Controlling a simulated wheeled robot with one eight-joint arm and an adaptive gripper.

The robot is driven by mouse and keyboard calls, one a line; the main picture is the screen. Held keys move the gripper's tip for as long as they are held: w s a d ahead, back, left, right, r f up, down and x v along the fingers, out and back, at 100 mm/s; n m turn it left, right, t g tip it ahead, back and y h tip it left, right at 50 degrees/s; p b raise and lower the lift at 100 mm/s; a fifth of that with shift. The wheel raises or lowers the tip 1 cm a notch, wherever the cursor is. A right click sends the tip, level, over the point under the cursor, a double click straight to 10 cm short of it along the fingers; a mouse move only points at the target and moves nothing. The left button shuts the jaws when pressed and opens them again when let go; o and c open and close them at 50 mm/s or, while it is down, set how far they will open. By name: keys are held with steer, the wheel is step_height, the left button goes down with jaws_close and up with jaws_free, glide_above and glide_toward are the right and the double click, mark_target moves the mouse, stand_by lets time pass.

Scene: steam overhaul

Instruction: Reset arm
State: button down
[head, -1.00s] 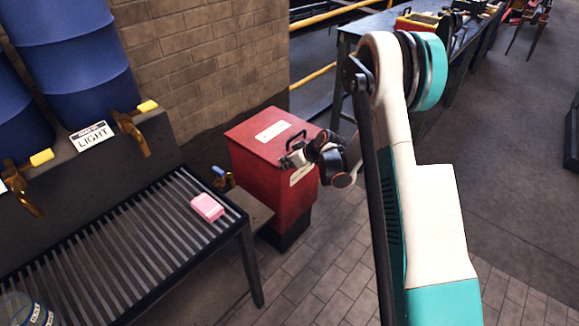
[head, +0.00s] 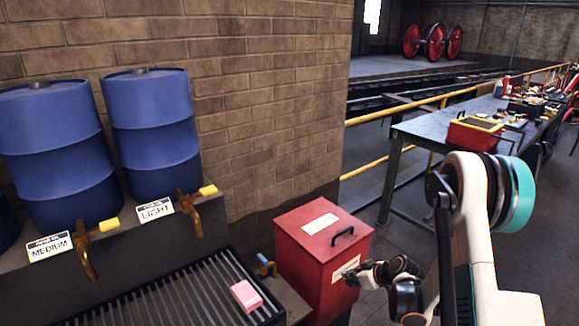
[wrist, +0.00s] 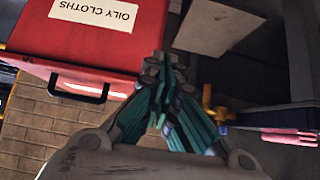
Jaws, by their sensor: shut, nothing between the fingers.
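My white and teal arm stands at the right of the head view, folded at its elbow. My gripper (head: 362,274) is beside the front of the red bin, at the lower middle of the head view. In the wrist view, the fingers of my gripper (wrist: 160,92) are closed together with nothing between them. The red bin (head: 318,262) has a black handle on its lid. I cannot tell whether the gripper touches the bin.
A pink block (head: 246,296) lies on the slatted grate (head: 190,300). Blue drums (head: 150,130) with brass taps stand behind it, labelled MEDIUM and LIGHT. A workbench (head: 425,130) with a red toolbox (head: 474,135) stands at the right. Yellow rails run behind the bin.

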steer(key=s+a+r+m+h, duration=0.15)
steer(key=s+r, duration=0.35)
steer(key=r, duration=0.7)
steer(key=s+a+r+m+h, duration=0.1)
steer(key=s+a+r+m, duration=0.3)
steer(key=r, duration=0.9)
steer(key=s+r+h, duration=0.1)
steer(key=s+r, duration=0.2)
steer(key=s, duration=0.8)
steer(key=s+r+m+h, duration=0.1)
steer(key=s+r, duration=0.3)
steer(key=s, duration=0.8)
steer(key=shift+s+r, duration=0.15)
steer(key=shift+s, duration=0.1)
steer(key=shift+d, duration=0.1)
